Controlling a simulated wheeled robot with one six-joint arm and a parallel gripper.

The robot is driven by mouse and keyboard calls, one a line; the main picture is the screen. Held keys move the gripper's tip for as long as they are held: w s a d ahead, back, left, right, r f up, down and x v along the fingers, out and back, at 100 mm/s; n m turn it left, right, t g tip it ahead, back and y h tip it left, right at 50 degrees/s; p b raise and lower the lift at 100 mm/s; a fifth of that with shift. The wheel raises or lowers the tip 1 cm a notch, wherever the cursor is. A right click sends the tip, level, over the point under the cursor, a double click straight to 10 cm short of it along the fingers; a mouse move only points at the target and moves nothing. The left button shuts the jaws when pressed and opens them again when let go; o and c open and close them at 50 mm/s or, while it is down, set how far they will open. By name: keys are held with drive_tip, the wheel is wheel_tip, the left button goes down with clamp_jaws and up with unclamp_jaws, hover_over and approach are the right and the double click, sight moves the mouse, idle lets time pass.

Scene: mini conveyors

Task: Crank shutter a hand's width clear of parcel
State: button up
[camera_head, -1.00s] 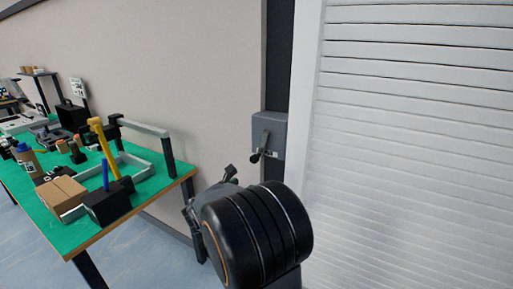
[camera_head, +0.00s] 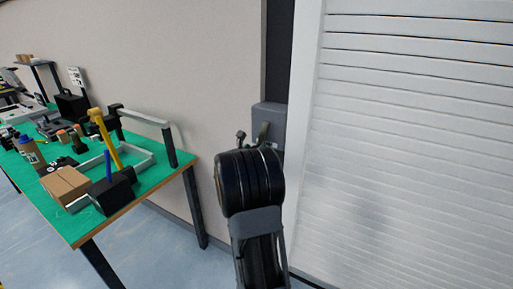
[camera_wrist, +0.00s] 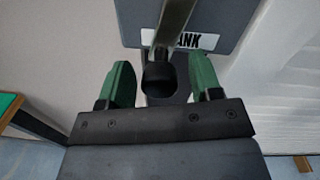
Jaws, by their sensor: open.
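The shutter (camera_head: 420,130) is a pale slatted door filling the right of the head view; its lower edge is out of view. The grey crank box (camera_head: 270,113) is on the dark post beside it, with its crank handle (camera_head: 264,132) partly behind my arm. In the wrist view the crank arm (camera_wrist: 174,22) hangs in front of a label reading "ANK" and ends in a dark round knob (camera_wrist: 160,75). My gripper (camera_wrist: 159,70) is open, its green fingers on either side of the knob with gaps visible. The parcel under the shutter cannot be made out.
A green-topped table (camera_head: 150,186) at left holds a cardboard box (camera_head: 66,187), a yellow-handled tool (camera_head: 103,137) and several other items. A small brown object (camera_wrist: 303,163) shows at the wrist view's lower right. Floor between table and arm is clear.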

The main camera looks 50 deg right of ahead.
drive_tip(key=shift+x, duration=1)
drive_tip(key=c, duration=1.1)
drive_tip(key=shift+w+b, duration=0.1)
drive_tip(key=shift+b, duration=0.2)
